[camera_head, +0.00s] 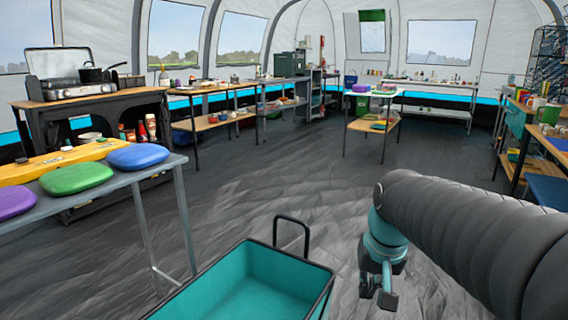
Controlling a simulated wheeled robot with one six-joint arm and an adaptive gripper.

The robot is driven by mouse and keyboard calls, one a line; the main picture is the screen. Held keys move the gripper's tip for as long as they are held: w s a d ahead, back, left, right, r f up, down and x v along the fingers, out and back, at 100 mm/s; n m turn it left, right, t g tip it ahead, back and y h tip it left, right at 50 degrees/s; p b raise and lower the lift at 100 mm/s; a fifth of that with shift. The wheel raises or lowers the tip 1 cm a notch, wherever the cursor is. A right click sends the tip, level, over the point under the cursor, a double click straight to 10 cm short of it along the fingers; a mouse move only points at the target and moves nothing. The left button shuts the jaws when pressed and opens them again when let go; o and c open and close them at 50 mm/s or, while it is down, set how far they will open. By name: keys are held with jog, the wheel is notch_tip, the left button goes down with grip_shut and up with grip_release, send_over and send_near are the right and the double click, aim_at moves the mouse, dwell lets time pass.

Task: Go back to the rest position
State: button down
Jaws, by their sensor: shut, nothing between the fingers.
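My gripper (376,291) hangs pointing down at the lower right of the head view, at the end of my dark, sleeved arm with a teal wrist. Its fingers are shut with nothing between them. It is in the air above the grey floor (330,215), to the right of a teal cart (250,285) with a dark rim and a raised handle. The gripper and the cart look apart. The task names no object.
A grey table (105,185) at the left holds purple, green (76,177) and blue (137,156) cushions. A stove (75,85) stands on a dark bench behind it. Shelved tables line the back, and a small table (372,127) stands mid-room. The middle floor is clear.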

jog(key=s+n+t+p, duration=0.1)
jog(key=s+t, duration=0.1)
jog(key=s, duration=1.1)
jog(key=shift+f+n+t+p, duration=0.3)
jog(key=shift+f+t, duration=0.05)
jog(key=shift+t, duration=0.05)
jog(key=shift+s, duration=0.1)
